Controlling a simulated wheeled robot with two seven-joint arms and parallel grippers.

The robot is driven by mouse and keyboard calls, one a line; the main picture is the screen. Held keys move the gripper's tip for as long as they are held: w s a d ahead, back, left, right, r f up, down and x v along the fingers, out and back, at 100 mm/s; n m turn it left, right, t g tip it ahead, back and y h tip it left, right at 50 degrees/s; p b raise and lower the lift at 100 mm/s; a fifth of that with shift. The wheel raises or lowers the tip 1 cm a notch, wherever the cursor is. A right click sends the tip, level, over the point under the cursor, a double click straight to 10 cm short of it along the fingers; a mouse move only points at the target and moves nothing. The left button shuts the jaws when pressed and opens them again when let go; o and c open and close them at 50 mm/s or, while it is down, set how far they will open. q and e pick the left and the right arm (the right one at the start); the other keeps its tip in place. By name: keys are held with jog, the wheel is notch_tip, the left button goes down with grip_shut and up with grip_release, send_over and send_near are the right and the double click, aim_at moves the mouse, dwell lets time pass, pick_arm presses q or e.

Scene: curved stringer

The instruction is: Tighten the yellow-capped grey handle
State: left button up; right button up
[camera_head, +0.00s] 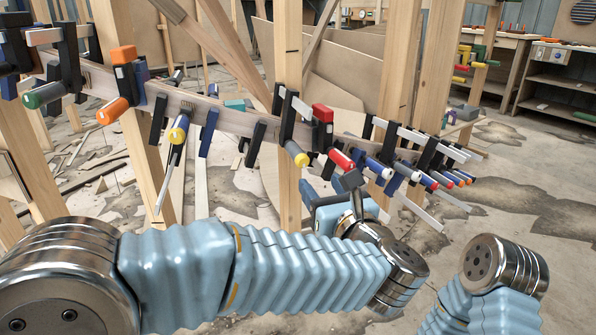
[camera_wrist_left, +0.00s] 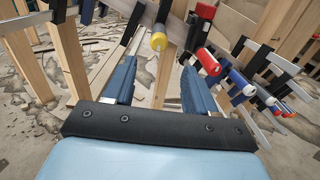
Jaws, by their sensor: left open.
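The yellow-capped grey handle (camera_head: 297,153) sticks out toward me from a black clamp on the curved wooden strip, near the middle of the head view. In the left wrist view its yellow cap (camera_wrist_left: 159,42) is at the top, between the lines of the two fingers. My left gripper (camera_head: 329,178) is just below and right of the handle in the head view. In the left wrist view the left gripper (camera_wrist_left: 159,64) has its blue fingers apart with nothing between them. The handle appears beyond the fingertips. My right gripper is out of view.
A red clamp handle (camera_head: 341,159) sits close right of the yellow cap. Another yellow-capped handle (camera_head: 178,130) and an orange one (camera_head: 113,110) are to the left. Several clamps crowd the right end. Wooden posts (camera_head: 291,60) stand along the strip.

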aim_at(298, 156)
pick_arm(q)
jog(key=p+x, duration=0.1)
jog(key=x, duration=1.2)
jog(key=shift+w+a+r, duration=0.15)
jog(key=shift+w, duration=0.05)
jog(key=shift+c, duration=0.3)
grip_shut()
